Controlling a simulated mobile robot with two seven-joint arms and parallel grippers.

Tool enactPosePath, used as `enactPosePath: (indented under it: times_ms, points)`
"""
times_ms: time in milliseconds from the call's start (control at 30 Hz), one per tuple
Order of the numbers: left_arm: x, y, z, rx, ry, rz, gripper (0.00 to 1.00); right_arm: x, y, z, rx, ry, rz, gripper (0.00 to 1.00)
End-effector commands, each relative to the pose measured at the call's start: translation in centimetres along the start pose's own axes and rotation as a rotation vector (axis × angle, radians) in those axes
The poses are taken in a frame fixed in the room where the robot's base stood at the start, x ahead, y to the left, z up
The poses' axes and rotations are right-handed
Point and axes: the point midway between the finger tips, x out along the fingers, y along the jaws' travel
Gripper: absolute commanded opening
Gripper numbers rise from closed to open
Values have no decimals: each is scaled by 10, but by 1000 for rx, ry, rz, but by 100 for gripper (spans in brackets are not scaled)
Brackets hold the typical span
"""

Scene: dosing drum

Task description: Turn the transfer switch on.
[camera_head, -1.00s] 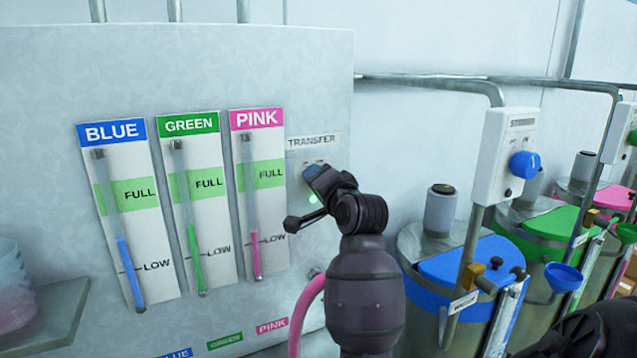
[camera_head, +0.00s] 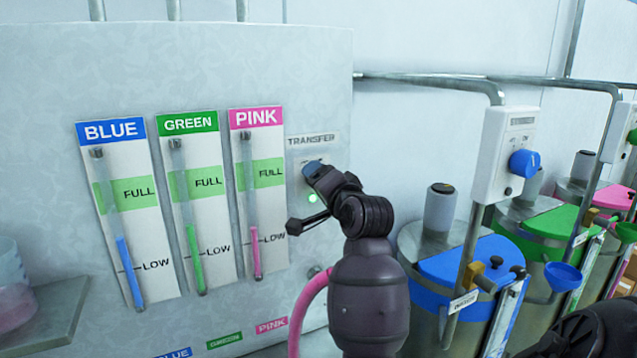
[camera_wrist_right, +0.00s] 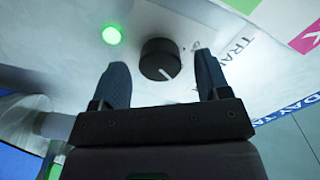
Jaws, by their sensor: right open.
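The transfer switch is a black round knob (camera_wrist_right: 158,60) with a white pointer line, on the pale panel beside a lit green lamp (camera_wrist_right: 112,35). In the head view the knob is hidden by my right gripper (camera_head: 312,172), just below the TRANSFER label (camera_head: 313,140). In the right wrist view my right gripper (camera_wrist_right: 160,78) is open, with one blue finger on each side of the knob. Gaps show between the fingers and the knob. The green lamp (camera_head: 313,198) also shows in the head view. My left gripper is not in view.
Blue, green and pink level gauges (camera_head: 130,210) are on the panel left of the switch. Drums with a blue lid (camera_head: 465,262) and a green lid (camera_head: 550,228) stand at right, near a box with a blue knob (camera_head: 524,163).

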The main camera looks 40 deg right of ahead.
Motion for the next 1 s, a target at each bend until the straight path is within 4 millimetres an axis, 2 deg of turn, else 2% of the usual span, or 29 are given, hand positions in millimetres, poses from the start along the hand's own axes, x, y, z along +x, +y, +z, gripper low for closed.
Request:
enactPosePath:
  times_ms: [333,633,1000]
  points:
    - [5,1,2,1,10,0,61,-68,1,1,0,1,-1,70]
    - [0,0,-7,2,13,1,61,-84,0,-3,-6,8,4,70]
    - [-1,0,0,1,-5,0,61,-93,0,0,0,0,1,70]
